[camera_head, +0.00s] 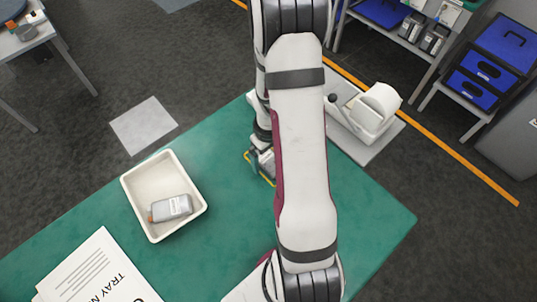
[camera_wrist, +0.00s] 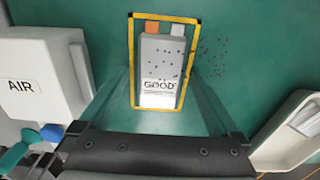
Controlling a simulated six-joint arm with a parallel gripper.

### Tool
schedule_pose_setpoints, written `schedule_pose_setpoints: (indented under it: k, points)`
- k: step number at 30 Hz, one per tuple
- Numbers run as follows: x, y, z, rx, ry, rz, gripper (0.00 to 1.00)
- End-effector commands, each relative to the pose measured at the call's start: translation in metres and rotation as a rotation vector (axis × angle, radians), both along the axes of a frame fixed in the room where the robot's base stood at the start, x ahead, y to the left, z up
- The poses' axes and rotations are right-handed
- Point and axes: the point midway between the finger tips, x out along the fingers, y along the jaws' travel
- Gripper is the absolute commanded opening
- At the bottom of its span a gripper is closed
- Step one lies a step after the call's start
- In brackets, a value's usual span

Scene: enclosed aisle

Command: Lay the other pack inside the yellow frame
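A grey-white pack (camera_wrist: 160,72) marked "GOOD" lies inside the yellow frame (camera_wrist: 133,60), with an orange part and a pale part at its far end. The frame also shows partly in the head view (camera_head: 268,181), mostly behind my arm. Another grey pack (camera_head: 172,208) with an orange end lies in the white tray; part of it shows at the right of the wrist view (camera_wrist: 308,117). My gripper (camera_wrist: 160,82) is over the frame, its see-through fingers spread on either side of the pack. The fingertips look apart from the pack, though contact is hard to judge.
The white tray (camera_head: 131,189) stands on the green table (camera_head: 225,180), left of my gripper. A white device (camera_head: 375,108) is behind; its "AIR" label shows in the wrist view (camera_wrist: 20,87). A printed sheet (camera_head: 98,270) lies front left. Dark specks cover the pack and nearby mat.

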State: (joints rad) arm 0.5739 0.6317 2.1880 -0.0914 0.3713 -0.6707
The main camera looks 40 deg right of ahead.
Motion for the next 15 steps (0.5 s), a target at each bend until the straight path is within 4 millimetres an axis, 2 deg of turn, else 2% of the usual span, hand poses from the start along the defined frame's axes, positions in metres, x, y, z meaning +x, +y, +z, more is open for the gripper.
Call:
schedule_pose_setpoints:
  k: [8, 11, 15]
  points:
    - [0.0, 0.0, 0.006, -0.001, -0.001, -0.001, 0.98]
    - [0.001, -0.001, 0.024, -0.003, -0.005, -0.002, 0.98]
    - [0.001, -0.001, 0.063, -0.004, -0.006, -0.002, 0.98]
